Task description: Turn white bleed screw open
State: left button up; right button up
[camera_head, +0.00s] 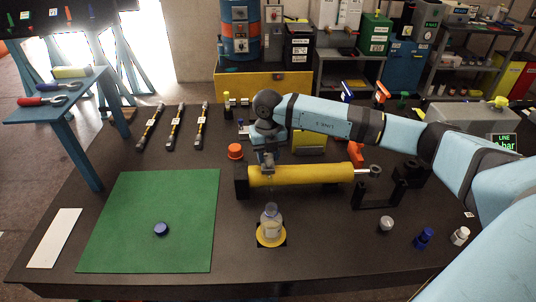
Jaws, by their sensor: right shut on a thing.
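A yellow hydraulic cylinder (315,175) lies across the table with a black block (241,181) at its left end and a silver rod at its right. My right gripper (268,168) points down at the top of the cylinder near its left end. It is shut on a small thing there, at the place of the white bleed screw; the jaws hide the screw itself. A clear bottle (270,222) stands upright on a yellow round base (271,240) just in front of the cylinder, below the gripper. My left gripper is not in view.
A green mat (150,225) with a blue cap (161,229) lies at left, beside a white strip (54,238). Several hoses (175,127) lie behind. An orange cap (235,151) sits near my gripper. Blue (424,238) and white (460,236) fittings stand at front right.

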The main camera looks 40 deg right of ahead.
aim_at(268, 156)
jog(key=shift+m, duration=0.3)
dwell(0.4)
jog(key=o, duration=0.9)
notch_tip(268, 156, up, 14)
jog(key=shift+f+b, duration=0.1)
jog(key=shift+b, duration=0.6)
